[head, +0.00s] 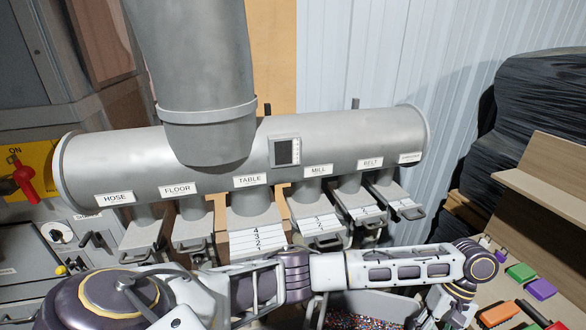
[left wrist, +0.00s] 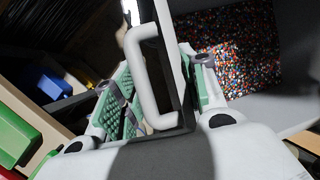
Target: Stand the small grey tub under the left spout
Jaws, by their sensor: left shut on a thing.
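My left arm reaches across the front of the head view from the left, and its wrist bends down at the right. The left gripper (left wrist: 165,85) is shut on a light grey U-shaped handle (left wrist: 146,75). The handle appears to belong to a grey container (left wrist: 295,50) with multicoloured granules, which I take for the small grey tub. In the head view the granules and a grey rim (head: 365,303) show at the bottom edge, partly behind my arm. I cannot make out the left spout in either view. My right gripper is not in view.
A grey duct manifold (head: 350,140) with labelled slide gates runs across behind my arm. At the right, a wooden shelf (head: 545,195) stands beside coloured blocks, including green (head: 520,272) and orange (head: 498,313). A grey cabinet with a red handle (head: 24,185) is at the left.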

